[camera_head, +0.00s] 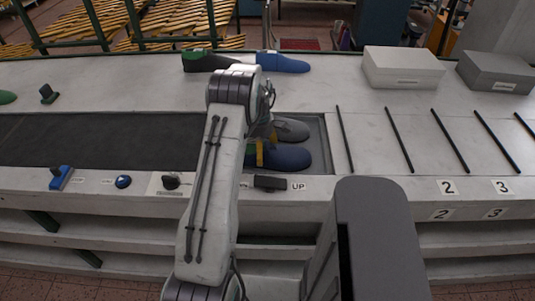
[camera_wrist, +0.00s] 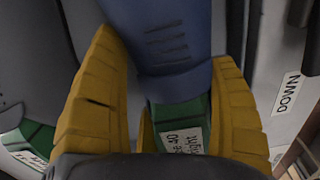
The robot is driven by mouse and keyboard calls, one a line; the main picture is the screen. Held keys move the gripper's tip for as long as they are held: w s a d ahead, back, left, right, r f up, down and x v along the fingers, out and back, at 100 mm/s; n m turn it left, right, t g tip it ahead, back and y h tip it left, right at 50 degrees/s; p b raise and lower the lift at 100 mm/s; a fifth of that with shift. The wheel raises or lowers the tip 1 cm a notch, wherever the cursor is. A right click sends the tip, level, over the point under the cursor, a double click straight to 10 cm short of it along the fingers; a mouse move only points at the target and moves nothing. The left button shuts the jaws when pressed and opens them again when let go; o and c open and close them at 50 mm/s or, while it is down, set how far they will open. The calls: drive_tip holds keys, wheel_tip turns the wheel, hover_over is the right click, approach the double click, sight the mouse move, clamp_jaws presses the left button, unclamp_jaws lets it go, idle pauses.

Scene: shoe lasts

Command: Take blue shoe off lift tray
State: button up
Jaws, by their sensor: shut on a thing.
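The blue shoe (camera_head: 287,158) is a shoe last in the lift tray (camera_head: 323,140), at the tray's near side. My gripper (camera_head: 262,154) is over its heel end, with yellow fingers shut on it. In the wrist view the blue shoe (camera_wrist: 172,35) runs up between the two yellow fingers, and its green end (camera_wrist: 180,112) bears a white label. A grey shoe (camera_head: 292,130) lies behind it in the tray; its green labelled end (camera_wrist: 28,143) shows at the left of the wrist view. My arm hides the tray's left part. I cannot tell whether the blue shoe touches the tray floor.
An "UP" button box (camera_head: 270,183) sits on the front ledge close to the tray. A dark belt (camera_head: 100,140) lies to the left. Another blue last (camera_head: 283,63) and a green-black one (camera_head: 205,61) lie behind. Thin black dividers (camera_head: 399,140) and boxes (camera_head: 403,68) are right.

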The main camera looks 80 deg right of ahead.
drive_tip(key=shift+a+f, duration=0.1)
drive_tip(key=shift+a, duration=0.05)
drive_tip(key=c, duration=0.3)
